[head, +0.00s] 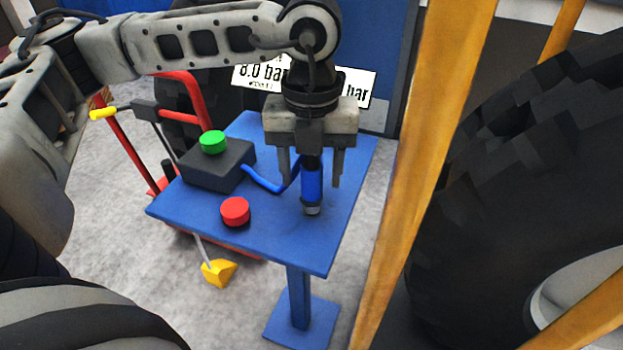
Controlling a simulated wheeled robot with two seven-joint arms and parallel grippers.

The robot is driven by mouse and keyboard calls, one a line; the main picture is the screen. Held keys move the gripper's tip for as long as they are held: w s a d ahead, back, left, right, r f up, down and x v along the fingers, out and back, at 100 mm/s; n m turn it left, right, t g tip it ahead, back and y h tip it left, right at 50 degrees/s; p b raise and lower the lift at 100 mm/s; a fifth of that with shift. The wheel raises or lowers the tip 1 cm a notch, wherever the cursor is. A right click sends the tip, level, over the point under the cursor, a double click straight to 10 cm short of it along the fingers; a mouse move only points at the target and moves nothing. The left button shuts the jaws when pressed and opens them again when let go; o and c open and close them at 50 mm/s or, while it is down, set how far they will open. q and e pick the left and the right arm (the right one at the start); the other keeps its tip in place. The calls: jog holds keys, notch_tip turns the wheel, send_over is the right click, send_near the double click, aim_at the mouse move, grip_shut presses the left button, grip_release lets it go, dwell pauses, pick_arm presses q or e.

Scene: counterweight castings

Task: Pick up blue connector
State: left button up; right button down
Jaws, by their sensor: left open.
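The blue connector (312,185) stands upright at the right part of a small blue table (285,243). It has a grey metal lower end, and a blue cable (262,181) runs from it to a dark box. My left gripper (311,178) points straight down over the connector. Its two fingers are apart, one on each side of the connector's upper part. The top of the connector is hidden by the gripper. I cannot tell whether a finger touches it. My right gripper is not in view.
The dark box (217,168) with a green button (213,141) and a separate red button (235,211) sit on the table. A yellow post (408,180) and a large black tyre (520,170) stand on the right. A red-framed cart (130,150) stands behind left.

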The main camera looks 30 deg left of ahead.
pick_arm(q)
jog(key=shift+f, duration=0.6)
jog(key=c, duration=0.9)
